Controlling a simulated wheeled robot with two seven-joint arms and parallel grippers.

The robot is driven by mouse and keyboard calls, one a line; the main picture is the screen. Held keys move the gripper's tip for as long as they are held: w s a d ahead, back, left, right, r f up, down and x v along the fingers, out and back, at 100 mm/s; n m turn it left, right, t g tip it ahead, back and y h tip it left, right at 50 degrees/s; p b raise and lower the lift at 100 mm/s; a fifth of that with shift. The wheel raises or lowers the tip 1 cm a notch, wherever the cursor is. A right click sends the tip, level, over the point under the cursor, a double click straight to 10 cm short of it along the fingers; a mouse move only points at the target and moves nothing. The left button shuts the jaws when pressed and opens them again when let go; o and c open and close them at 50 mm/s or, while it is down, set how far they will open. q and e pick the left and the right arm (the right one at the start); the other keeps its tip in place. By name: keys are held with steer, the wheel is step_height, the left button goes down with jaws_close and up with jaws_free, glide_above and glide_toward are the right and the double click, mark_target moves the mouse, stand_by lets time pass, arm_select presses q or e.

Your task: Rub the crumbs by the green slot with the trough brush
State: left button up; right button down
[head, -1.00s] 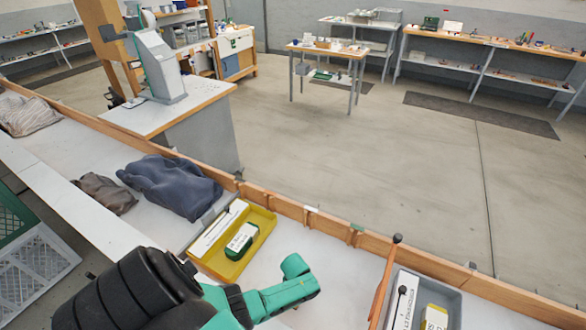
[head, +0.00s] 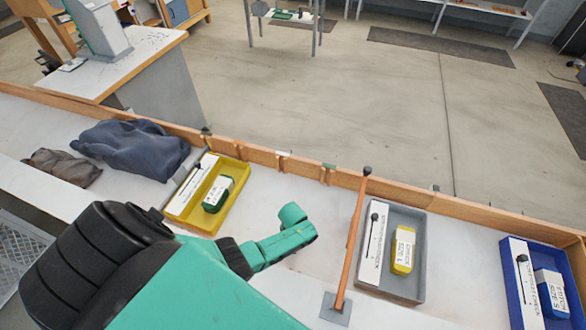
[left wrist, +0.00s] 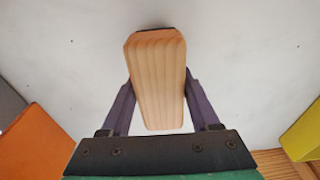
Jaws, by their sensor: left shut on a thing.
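The trough brush (left wrist: 157,85) shows in the left wrist view as a pale wooden block with a dark strip at its far end. My left gripper (left wrist: 158,100) is shut on it, one finger on each side, above the white trough floor. In the head view my green left arm reaches between the yellow tray and the orange post; the fingers and brush are hidden there. A small green marker (head: 329,166) sits on the wooden rail beyond the arm. A few tiny dark specks lie on the white floor in the wrist view; I cannot tell whether they are crumbs. My right gripper is out of view.
The yellow tray (head: 241,178) stands left of my arm. The orange post (head: 352,240), grey tray (head: 418,222) and blue tray (head: 572,258) stand to the right. Dark cloth (head: 135,148) lies further left. The wooden rail (head: 410,192) bounds the far side.

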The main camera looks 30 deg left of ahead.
arm_select(q)
steer(key=shift+a+r, duration=0.1)
steer(key=shift+r, duration=2.85)
steer(key=shift+r+p, duration=0.3)
steer(key=shift+r, duration=1.25)
steer(key=shift+w, duration=0.1)
steer(key=s+d+r+m+b, duration=0.1)
steer(key=d+r+b, duration=0.1)
steer(key=r+b, duration=0.4)
steer(key=s+d+r+m+b, duration=0.1)
steer(key=d+r+b, duration=0.2)
steer(key=r+b, duration=0.2)
steer(key=shift+s+d+r+m+b, duration=0.15)
steer(key=shift+s+r+m+b, duration=0.1)
steer(key=shift+r+m+b, duration=0.25)
